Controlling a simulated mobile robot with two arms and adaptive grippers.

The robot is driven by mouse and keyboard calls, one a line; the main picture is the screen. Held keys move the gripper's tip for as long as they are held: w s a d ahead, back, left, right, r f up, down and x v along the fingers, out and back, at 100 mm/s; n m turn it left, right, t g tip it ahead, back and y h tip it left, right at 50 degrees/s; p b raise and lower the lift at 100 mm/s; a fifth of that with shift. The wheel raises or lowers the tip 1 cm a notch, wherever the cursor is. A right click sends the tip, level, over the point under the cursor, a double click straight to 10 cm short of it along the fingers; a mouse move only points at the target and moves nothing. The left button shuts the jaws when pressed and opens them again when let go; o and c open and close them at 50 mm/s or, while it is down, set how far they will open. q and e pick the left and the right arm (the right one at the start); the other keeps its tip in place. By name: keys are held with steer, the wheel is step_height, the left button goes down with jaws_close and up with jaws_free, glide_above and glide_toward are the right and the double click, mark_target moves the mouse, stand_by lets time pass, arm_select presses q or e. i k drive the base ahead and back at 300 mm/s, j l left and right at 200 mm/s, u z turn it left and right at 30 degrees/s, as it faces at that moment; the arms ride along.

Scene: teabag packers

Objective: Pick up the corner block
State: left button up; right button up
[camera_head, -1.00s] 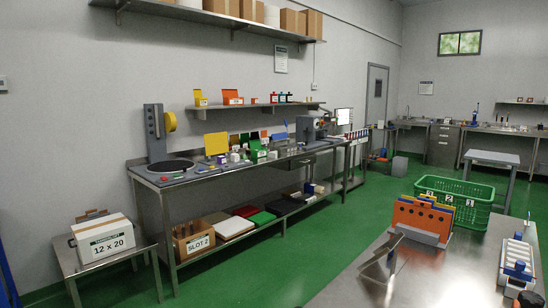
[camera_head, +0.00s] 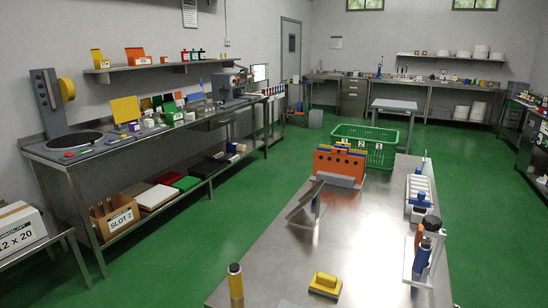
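I cannot make out for certain which object is the corner block. A yellow block with a raised top and a grey base (camera_head: 325,284) lies on the near part of the steel table (camera_head: 270,255). A grey angled metal piece (camera_head: 305,202) stands farther back on the same table. Beside it, an orange panel with round holes (camera_head: 338,162) stands upright in a grey holder, with blue and yellow panels behind. Neither of my grippers is in view.
A yellow cylinder with a dark cap (camera_head: 236,281) stands at the table's near left edge. A white stand with dark-capped bottles (camera_head: 422,258) is at the right edge. A green crate (camera_head: 380,155) is beyond the table. Green floor (camera_head: 235,220) lies open left of the table.

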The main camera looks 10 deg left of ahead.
mark_target(193, 116)
steer(key=i+j+u, duration=0.15)
steer(key=j+u, duration=0.2)
steer(key=j, duration=0.15)
steer(key=i+j+u, duration=0.35)
steer(key=j, duration=0.15)
steer(key=i+j+u, duration=0.15)
steer(key=j+u, duration=0.15)
steer(key=j, duration=0.15)
steer(key=i+j+u, duration=0.35)
steer(key=i+j+z, duration=0.1)
steer(key=i+j, duration=0.15)
steer(key=i, duration=0.25)
steer(key=i+j+z, duration=0.15)
steer(key=i+j, duration=0.15)
steer(key=i, duration=0.2)
steer(key=i+l+z, duration=0.25)
steer(key=i+z, duration=0.25)
steer(key=i+l+z, duration=0.1)
steer(key=i+z, duration=0.4)
steer(key=i+j+z, duration=0.15)
steer(key=i+z, duration=0.35)
steer(key=i, duration=1.7)
steer(key=i+l+u, duration=0.2)
steer(key=i+u, duration=0.2)
steer(key=i, duration=0.15)
steer(key=i+l+u, duration=0.35)
steer(key=i, duration=0.2)
steer(key=i+l+u, duration=0.4)
steer(key=i+l, duration=0.1)
